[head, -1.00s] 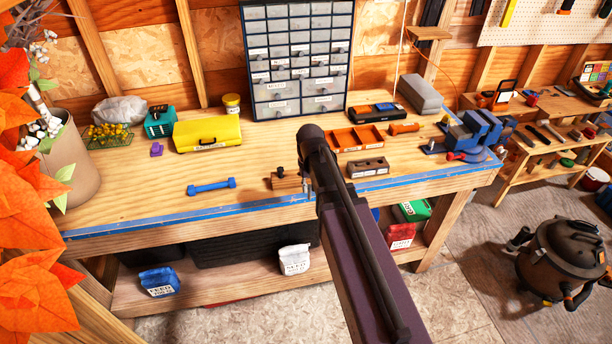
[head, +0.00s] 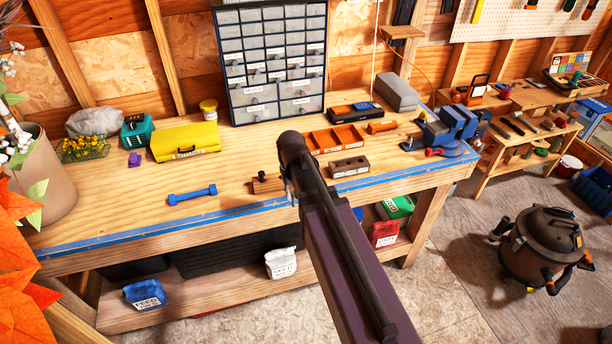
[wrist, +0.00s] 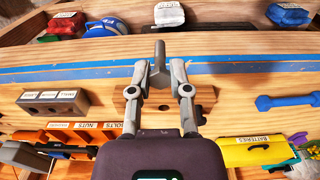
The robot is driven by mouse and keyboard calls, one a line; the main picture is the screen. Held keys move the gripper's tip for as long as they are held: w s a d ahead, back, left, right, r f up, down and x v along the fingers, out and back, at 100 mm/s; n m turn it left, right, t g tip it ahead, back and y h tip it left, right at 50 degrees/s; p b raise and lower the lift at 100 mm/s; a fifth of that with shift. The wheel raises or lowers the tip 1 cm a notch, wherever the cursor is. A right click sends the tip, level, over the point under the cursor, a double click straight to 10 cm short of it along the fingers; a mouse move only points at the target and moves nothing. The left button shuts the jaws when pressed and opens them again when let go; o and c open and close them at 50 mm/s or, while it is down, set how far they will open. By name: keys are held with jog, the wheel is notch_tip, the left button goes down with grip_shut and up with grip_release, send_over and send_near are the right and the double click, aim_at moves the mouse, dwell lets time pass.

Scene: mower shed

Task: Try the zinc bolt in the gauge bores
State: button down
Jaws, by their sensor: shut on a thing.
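My gripper (wrist: 160,70) is shut on the grey zinc bolt (wrist: 161,50), its hex head between the fingertips and its shank pointing to the top of the wrist view. In the head view my arm hides most of the gripper and the bolt. A brown block with several bores and white labels (head: 349,167), apparently the gauge, lies on the bench right of my arm; it also shows at left in the wrist view (wrist: 53,104). A small wooden block (head: 266,185) with a dark knob-like piece lies just left of my gripper, and below it in the wrist view (wrist: 171,113).
The workbench (head: 120,213) has a blue front edge strip. An orange divided tray (head: 333,140) lies behind the brown block. A blue dumbbell-shaped piece (head: 192,194) and a yellow case (head: 185,141) lie left. A blue vise (head: 452,130) stands right. Bare bench lies between.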

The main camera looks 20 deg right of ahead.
aim_at(293, 206)
jog(key=shift+f+b, duration=1.85)
jog(key=shift+f, duration=0.1)
jog(key=shift+a, duration=0.1)
